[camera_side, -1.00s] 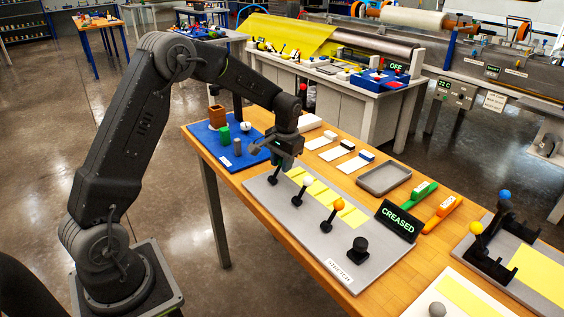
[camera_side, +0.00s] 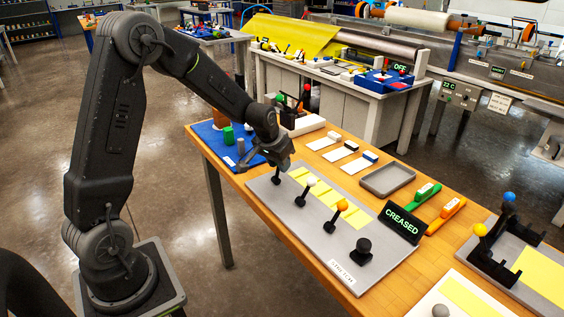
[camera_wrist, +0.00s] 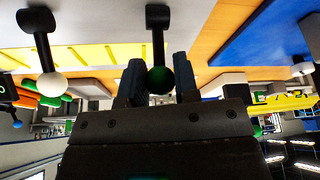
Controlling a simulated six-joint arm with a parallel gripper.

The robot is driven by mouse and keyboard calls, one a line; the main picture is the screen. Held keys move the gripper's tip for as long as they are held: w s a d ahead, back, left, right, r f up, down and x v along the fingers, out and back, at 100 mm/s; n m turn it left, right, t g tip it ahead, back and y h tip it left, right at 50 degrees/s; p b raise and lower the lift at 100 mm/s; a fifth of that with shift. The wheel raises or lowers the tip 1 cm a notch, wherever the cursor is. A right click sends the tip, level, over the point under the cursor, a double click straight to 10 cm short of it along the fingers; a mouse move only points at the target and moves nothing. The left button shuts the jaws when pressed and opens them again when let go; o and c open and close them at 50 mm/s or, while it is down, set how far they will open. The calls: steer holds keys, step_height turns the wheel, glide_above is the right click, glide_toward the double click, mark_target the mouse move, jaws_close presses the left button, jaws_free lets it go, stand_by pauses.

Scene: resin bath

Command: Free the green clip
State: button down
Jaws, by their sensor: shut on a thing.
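On the grey stretch board (camera_side: 318,245), black clip levers with coloured knobs stand along a creased yellow sheet (camera_side: 327,202). The green-knobbed clip (camera_wrist: 158,80) is between my gripper's fingers (camera_wrist: 159,80) in the wrist view, and they are shut on it at the knob. In the side view my gripper (camera_side: 277,160) is at the far end of the board and hides the green knob; the clip's dark stem (camera_side: 277,178) shows below. The white-knobbed clip (camera_side: 304,193) and orange-knobbed clip (camera_side: 335,215) stand nearer. A black knob (camera_side: 361,251) is at the near end.
A sign (camera_side: 401,223) reads CREASED beside the board. Green (camera_side: 423,195) and orange (camera_side: 446,214) labelled bars and a grey tray (camera_side: 387,180) lie right of it. A blue mat (camera_side: 213,142) with small objects is at the far left, close to my gripper.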

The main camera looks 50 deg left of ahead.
stand_by(0.3)
steer(key=c, duration=0.9)
jaws_free()
steer(key=shift+o, duration=0.2)
steer(key=shift+r, duration=0.1)
steer(key=v, duration=1.3)
steer(key=shift+s+r, duration=0.25)
steer(key=shift+s, duration=0.05)
steer(key=shift+d, duration=0.1)
